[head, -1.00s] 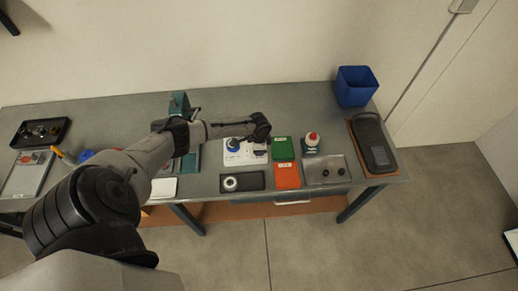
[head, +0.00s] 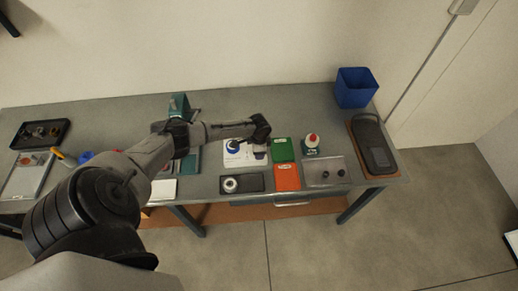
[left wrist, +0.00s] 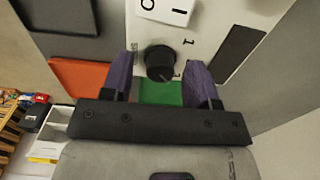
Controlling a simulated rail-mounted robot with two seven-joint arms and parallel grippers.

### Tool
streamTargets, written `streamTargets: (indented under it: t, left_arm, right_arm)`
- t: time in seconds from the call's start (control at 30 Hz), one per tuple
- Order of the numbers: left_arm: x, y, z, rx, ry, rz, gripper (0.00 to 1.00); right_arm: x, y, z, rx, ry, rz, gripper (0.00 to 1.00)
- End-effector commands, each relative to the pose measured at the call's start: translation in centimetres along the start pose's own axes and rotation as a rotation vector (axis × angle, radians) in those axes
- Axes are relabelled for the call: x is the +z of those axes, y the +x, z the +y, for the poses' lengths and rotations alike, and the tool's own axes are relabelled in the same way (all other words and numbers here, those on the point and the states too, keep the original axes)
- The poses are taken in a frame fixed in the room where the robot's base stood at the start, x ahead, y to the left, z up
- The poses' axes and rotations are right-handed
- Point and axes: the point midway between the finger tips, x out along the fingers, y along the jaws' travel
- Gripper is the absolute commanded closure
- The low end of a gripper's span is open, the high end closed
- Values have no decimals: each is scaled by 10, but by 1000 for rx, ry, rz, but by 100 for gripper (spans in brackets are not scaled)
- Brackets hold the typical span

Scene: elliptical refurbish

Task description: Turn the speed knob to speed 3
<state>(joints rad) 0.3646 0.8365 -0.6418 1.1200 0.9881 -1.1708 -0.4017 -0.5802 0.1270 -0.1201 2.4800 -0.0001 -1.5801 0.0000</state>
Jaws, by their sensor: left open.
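The speed knob (left wrist: 159,63) is a round black knob on a white control panel (left wrist: 218,22) in the left wrist view. A "1" mark stands to the right of the knob; other marks around it are partly hidden or too small to read. My left gripper (left wrist: 160,72) is open, with one purple finger on each side of the knob; I cannot tell whether they touch it. In the head view, my left gripper (head: 261,150) is over the right part of the white panel (head: 235,160) and hides the knob there. My right gripper is not in view.
A switch (left wrist: 165,8) marked O and I is on the panel.

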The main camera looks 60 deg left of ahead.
Motion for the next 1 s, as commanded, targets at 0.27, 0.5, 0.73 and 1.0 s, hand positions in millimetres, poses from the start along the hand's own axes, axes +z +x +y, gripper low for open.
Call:
streamTargets:
  t: [0.27,0.5,0.73,1.0]
  left_arm:
    - [0,-29,-1,-3,1,2,46]
    - [0,-77,-1,-2,2,2,46]
    - [0,-114,0,-2,2,0,46]
    - [0,-136,0,0,0,0,46]
  right_arm:
    - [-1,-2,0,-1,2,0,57]
    - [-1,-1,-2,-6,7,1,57]
    - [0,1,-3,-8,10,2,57]
    - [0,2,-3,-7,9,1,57]
